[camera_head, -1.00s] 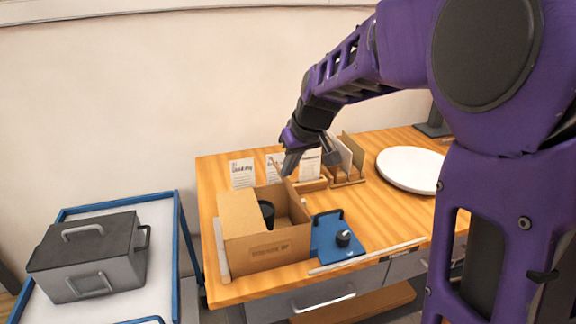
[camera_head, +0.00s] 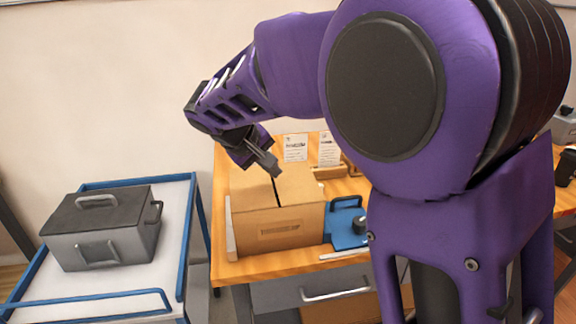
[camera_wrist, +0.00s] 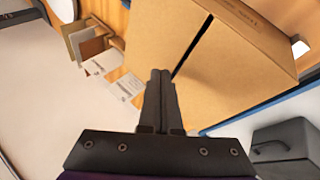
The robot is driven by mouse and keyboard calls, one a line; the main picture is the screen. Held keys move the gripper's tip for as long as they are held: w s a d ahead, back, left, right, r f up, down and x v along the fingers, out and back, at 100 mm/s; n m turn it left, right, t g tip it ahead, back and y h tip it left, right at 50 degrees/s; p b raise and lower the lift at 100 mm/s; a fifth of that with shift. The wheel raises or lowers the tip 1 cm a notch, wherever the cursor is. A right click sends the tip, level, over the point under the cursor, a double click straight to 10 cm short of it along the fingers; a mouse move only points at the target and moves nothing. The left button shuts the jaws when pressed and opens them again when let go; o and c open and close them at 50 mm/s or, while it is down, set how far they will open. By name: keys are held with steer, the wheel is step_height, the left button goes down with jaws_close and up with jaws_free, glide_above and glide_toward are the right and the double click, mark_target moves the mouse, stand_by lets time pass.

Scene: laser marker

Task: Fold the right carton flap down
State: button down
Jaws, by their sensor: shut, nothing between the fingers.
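The brown carton (camera_head: 279,228) stands on the wooden table, its top covered by two flaps with a thin dark gap between them. The left flap (camera_head: 252,193) and the right flap (camera_head: 299,184) both lie about flat. In the wrist view the flaps show on either side of the dark slit, one at the right (camera_wrist: 235,60) and one at the left (camera_wrist: 165,30). My gripper (camera_head: 276,171) is shut and empty, with its fingertips at or just above the carton top near the slit. Whether it touches the cardboard I cannot tell. The carton's inside is hidden.
A blue fixture with a black knob (camera_head: 360,224) sits right of the carton. Printed cards (camera_head: 295,148) stand behind it. A grey lidded box (camera_head: 105,228) rests on the blue-framed cart (camera_head: 181,240) at the left. My arm hides much of the table's right side.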

steer(key=shift+s+a+f+b, duration=0.1)
steer(key=shift+a+f+b, duration=0.25)
steer(key=shift+f, duration=0.35)
steer(key=shift+f, duration=0.1)
